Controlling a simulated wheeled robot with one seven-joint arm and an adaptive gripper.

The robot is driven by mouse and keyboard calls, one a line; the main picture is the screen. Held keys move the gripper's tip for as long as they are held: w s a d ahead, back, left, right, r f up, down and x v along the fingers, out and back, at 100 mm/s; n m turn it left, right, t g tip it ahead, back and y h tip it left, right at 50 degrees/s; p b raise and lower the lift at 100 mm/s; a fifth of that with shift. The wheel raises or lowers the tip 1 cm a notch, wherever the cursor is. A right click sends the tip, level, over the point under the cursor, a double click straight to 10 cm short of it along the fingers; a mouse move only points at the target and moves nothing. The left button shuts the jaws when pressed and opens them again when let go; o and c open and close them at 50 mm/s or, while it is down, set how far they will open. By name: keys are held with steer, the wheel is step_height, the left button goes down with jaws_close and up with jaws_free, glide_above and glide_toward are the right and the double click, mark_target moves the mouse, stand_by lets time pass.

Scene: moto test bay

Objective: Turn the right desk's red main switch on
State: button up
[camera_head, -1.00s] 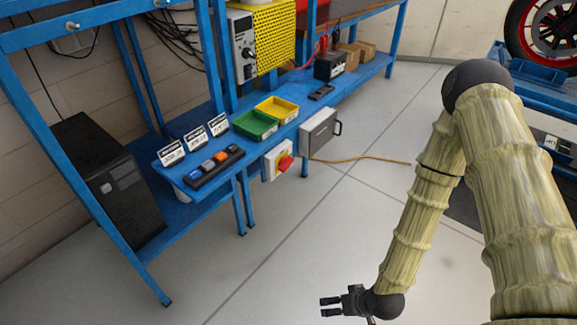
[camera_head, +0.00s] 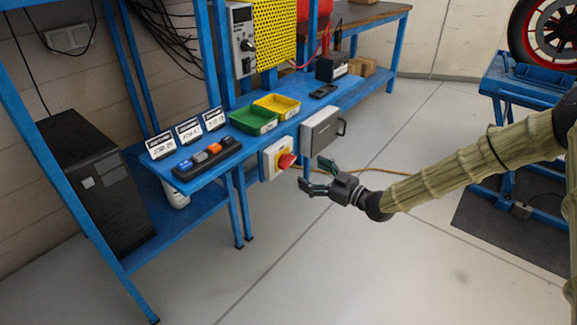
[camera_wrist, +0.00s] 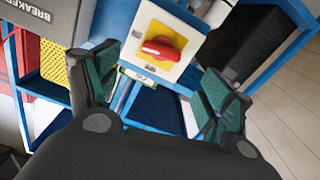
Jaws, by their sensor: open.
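The red main switch (camera_head: 286,161) is a red rotary handle on a yellow plate in a white box (camera_head: 269,161), fixed to the front edge of the blue desk. In the wrist view the red handle (camera_wrist: 160,48) lies roughly crosswise, ahead of and between my fingers. My gripper (camera_head: 313,175) is open and empty, just right of the switch and apart from it. It also shows in the wrist view (camera_wrist: 155,95), with both green-padded fingers spread. Small lettering on the switch plate is too small to read.
A grey breaker box (camera_head: 321,130) hangs right of the switch. A button strip (camera_head: 207,159), label cards (camera_head: 189,130), a green bin (camera_head: 253,119) and a yellow bin (camera_head: 277,106) stand on the desk. A black computer case (camera_head: 95,185) is at left. A yellow cable crosses the floor.

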mark_target(291, 163)
steer(key=x, duration=0.9)
steer(key=shift+w+a+f+b, duration=0.1)
steer(key=shift+w+a+b, duration=0.05)
steer(key=shift+a+b, duration=0.15)
steer(key=shift+c, duration=0.4)
steer(key=c, duration=0.9)
